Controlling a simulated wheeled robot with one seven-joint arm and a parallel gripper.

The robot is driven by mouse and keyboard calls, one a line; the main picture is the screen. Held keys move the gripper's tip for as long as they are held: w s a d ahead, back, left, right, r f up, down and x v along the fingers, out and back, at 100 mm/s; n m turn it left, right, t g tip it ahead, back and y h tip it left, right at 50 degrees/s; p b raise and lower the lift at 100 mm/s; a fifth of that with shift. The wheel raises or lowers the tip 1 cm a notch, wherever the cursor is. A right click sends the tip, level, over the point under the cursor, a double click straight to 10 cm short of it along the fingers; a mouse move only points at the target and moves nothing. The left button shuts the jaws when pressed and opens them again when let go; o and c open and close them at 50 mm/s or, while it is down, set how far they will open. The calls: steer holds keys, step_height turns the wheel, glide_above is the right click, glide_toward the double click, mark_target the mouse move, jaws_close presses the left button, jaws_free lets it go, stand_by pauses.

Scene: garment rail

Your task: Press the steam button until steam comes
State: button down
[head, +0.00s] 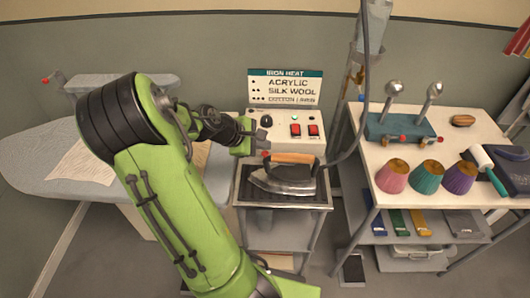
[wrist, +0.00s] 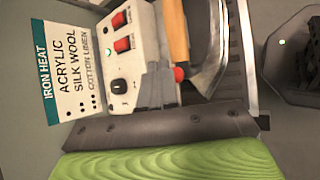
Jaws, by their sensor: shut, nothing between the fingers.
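The iron (head: 285,180) rests on a dark stand, with a wooden handle and a red button (head: 266,154) at the handle's near-left end. The wrist view also shows the red button (wrist: 179,74) beside the handle (wrist: 175,32). Behind the iron is a white control box (head: 284,128) with two red switches, a dark knob and a small lit lamp. My gripper (head: 250,138) is shut and empty, just above and left of the red button, in front of the box. I cannot tell whether it touches anything. No steam shows.
An iron heat sign (head: 286,87) stands behind the box. An ironing board (head: 45,165) with cloth is at left. At right, a white-topped cart (head: 390,160) holds thread cones, a roller and metal knobs. A hose hangs between stand and cart.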

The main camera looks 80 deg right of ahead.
steer(key=shift+f, duration=0.4)
steer(key=shift+f+b, duration=0.4)
steer(key=shift+f, duration=0.05)
stand_by(0.4)
steer(key=shift+r+p, duration=0.9)
steer(key=shift+p, duration=0.05)
step_height(320, 180, up, 5)
steer(key=p, duration=0.5)
steer(key=shift+r, duration=0.15)
steer(key=shift+w, duration=0.1)
